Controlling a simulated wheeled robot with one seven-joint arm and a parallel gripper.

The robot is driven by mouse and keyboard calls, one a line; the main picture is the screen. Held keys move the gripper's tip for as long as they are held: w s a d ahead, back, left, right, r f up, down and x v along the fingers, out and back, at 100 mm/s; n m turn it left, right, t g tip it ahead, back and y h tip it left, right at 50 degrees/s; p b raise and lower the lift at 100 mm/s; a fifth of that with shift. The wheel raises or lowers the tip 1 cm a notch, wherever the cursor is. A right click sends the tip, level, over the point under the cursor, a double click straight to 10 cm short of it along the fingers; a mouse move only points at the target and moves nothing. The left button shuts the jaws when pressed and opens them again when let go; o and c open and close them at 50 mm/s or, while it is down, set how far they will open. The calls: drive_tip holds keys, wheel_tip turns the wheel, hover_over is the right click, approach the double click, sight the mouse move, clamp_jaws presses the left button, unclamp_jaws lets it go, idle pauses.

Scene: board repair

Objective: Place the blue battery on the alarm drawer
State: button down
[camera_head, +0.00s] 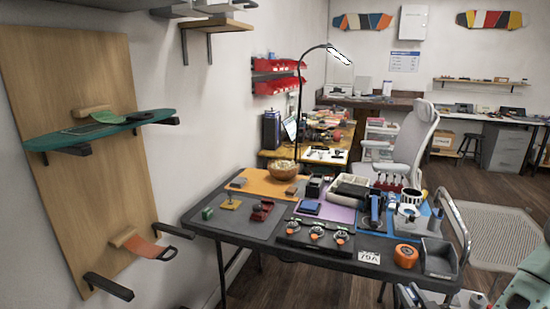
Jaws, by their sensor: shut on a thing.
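I cannot make out my gripper in this view. A blue upright item (375,210) stands further right on the table. No drawer marked as an alarm drawer can be told apart. Nothing in this view shows what my gripper holds.
The black table (226,231) is crowded with a wooden bowl (283,170), an orange roll (406,255), a grey bin (437,258) and several small parts. A white chair (414,135) stands behind it. Green and grey shapes at the bottom right are cut off.

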drive_tip(key=s+a+f+h, duration=0.1)
drive_tip(key=s+f, duration=0.2)
drive_tip(key=s, duration=0.4)
drive_tip(key=shift+a+f+m, duration=0.2)
drive_tip(key=shift+f+m, duration=0.05)
drive_tip(key=shift+m, duration=0.15)
drive_tip(key=shift+a, duration=0.15)
drive_tip(key=shift+d+f, duration=0.1)
drive_tip(key=shift+d, duration=0.1)
